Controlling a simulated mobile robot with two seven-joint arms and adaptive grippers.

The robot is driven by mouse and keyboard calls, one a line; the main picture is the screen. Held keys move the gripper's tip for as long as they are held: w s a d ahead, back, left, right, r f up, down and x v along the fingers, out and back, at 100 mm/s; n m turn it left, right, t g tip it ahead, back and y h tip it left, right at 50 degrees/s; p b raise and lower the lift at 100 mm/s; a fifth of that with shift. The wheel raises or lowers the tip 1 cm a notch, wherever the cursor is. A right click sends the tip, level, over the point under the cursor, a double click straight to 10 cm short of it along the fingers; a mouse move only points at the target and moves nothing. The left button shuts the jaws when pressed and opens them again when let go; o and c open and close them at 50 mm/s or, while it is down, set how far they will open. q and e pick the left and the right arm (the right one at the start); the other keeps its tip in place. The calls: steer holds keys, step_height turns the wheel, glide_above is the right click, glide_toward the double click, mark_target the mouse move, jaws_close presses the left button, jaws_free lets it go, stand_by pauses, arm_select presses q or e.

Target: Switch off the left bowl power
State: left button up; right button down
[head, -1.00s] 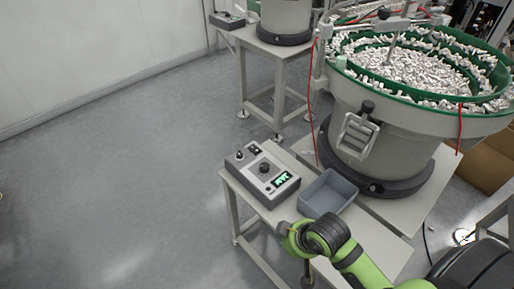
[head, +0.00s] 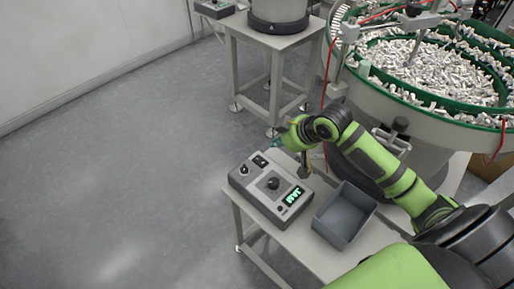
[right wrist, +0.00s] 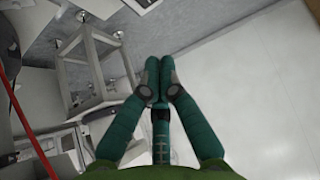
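The grey control box (head: 270,192) stands on the small table beside the large bowl feeder (head: 420,85). It has a lit green display (head: 292,195), a round black knob (head: 273,183) and a small black switch (head: 260,160) at its far end. My right gripper (head: 276,144) is in the air by the far end of the box, close to the switch in the picture; I see no clear contact. In the right wrist view its teal fingers (right wrist: 158,80) meet at the tips, shut with nothing between them. My left gripper is not in view.
An open grey bin (head: 345,215) sits right of the box on the same table. A second stand (head: 270,40) with another feeder and control box (head: 214,8) is behind. A red cable (head: 326,75) hangs by the bowl. The floor at left is clear.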

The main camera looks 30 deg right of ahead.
glide_toward(257, 160)
steer(key=w, duration=0.2)
steer(key=a+r, duration=0.1)
steer(key=shift+w, duration=0.4)
steer(key=f, duration=0.3)
steer(key=shift+w+f, duration=0.25)
steer(key=shift+f, duration=0.15)
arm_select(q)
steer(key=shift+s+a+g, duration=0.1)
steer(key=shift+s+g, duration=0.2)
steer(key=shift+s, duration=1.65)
arm_select(e)
steer(key=shift+s+f, duration=0.15)
steer(key=shift+f, duration=0.55)
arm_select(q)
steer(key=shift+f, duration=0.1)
